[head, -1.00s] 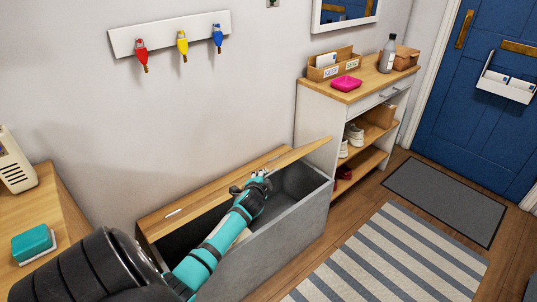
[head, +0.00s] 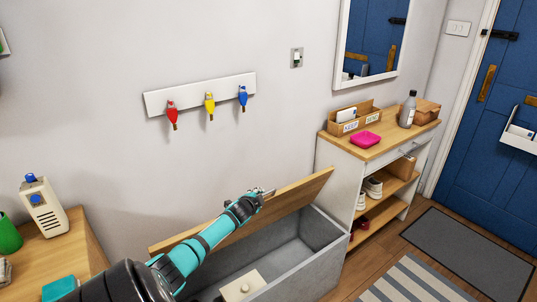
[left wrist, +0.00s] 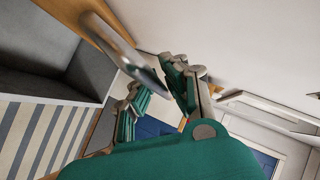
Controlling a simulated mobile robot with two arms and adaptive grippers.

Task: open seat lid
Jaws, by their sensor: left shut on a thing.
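The wooden seat lid (head: 293,199) is tilted up at the back of the grey storage bench (head: 322,266), so the bench's inside shows. My left gripper (head: 264,192) is at the lid's upper edge, shut on the metal lid handle. In the left wrist view the handle (left wrist: 122,43) is a blurred grey bar running from the lid's wooden edge (left wrist: 68,17) to between the fingers of my gripper (left wrist: 160,92). My left forearm hides part of the lid in the head view. My right gripper is not in view.
A cream box with a round knob (head: 243,287) is inside the bench. A shelf unit (head: 339,172) with shoes stands just right of the bench. A wooden counter (head: 62,248) is at the left. A hook rail (head: 200,95) hangs on the wall above.

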